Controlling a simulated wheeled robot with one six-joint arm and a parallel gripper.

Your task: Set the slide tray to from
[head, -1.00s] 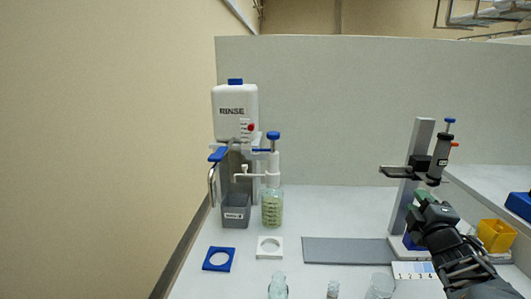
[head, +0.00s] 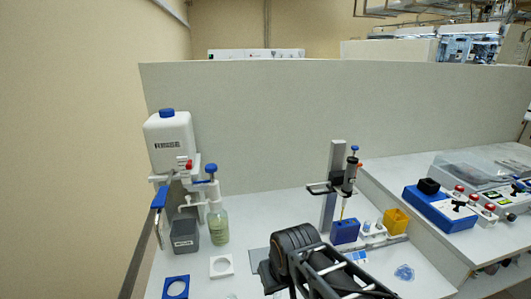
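I cannot say for sure which thing is the slide tray. A small white and blue flat piece (head: 357,257) lies in front of the pipette stand, partly behind my arm; its markings are too small to read. A grey flat mat (head: 257,261) shows only in part, the rest hidden by my arm. My dark arm comes up from the bottom edge, right of the white square ring. I cannot make out the gripper's fingers or anything held in them.
The pipette stand (head: 333,190) rises behind a blue block (head: 345,231), with a yellow cup (head: 396,221) to its right. A rinse bottle (head: 170,141), grey bin (head: 185,235), pump bottle (head: 219,225), blue square ring (head: 176,288) and white square ring (head: 222,266) stand left. A clear bluish dish (head: 404,272) lies front right.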

